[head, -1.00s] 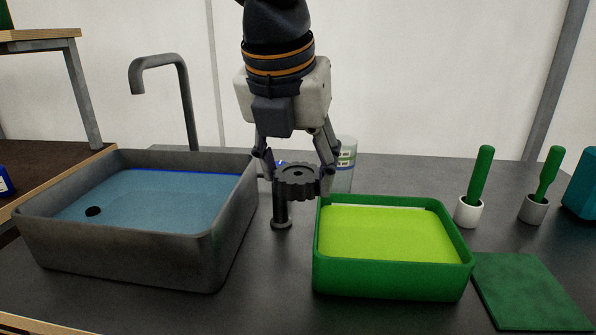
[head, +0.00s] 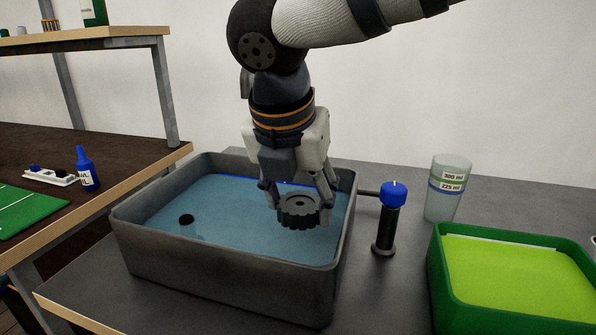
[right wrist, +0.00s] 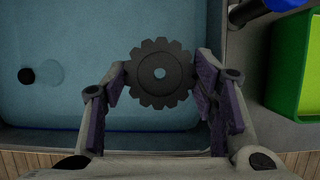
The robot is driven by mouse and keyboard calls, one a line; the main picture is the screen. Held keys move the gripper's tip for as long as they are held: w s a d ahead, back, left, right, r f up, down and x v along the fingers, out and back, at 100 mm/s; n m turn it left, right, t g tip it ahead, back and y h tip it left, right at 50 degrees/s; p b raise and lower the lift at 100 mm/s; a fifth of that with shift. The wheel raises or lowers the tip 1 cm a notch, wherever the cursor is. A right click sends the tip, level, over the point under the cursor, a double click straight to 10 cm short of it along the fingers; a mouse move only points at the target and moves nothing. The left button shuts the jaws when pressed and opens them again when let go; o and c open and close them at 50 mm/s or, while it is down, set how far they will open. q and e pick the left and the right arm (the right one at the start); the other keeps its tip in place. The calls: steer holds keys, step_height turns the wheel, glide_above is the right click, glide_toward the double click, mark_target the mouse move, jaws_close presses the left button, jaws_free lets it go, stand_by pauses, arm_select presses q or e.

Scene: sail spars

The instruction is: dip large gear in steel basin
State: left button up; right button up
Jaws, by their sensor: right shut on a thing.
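My right gripper (head: 300,200) is shut on the large gear (head: 300,213), a dark toothed disc with a centre hole, held roughly flat. The right wrist view shows the gear (right wrist: 160,74) pinched at its sides between the two fingers (right wrist: 164,88). The gear is inside the outline of the grey steel basin (head: 225,275), over the right part of its blue liquid (head: 225,210). I cannot tell whether the gear touches the liquid. My left gripper is not in view.
A black post with a blue knob (head: 393,195) stands just right of the basin. A measuring cup (head: 447,188) and a green tub (head: 500,315) of yellow-green liquid are farther right. A shelf unit (head: 165,95) with a blue bottle (head: 86,170) stands at the left.

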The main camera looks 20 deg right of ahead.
step_height(320, 180, down, 8)
steer(key=shift+f, duration=0.1)
stand_by(0.4)
steer(key=shift+d, duration=0.1)
steer(key=shift+s+d, duration=0.25)
steer(key=shift+d, duration=0.05)
stand_by(0.3)
steer(key=shift+w+a, duration=0.3)
steer(key=shift+a, duration=0.1)
steer(key=shift+s+d, duration=0.3)
steer(key=shift+d, duration=0.1)
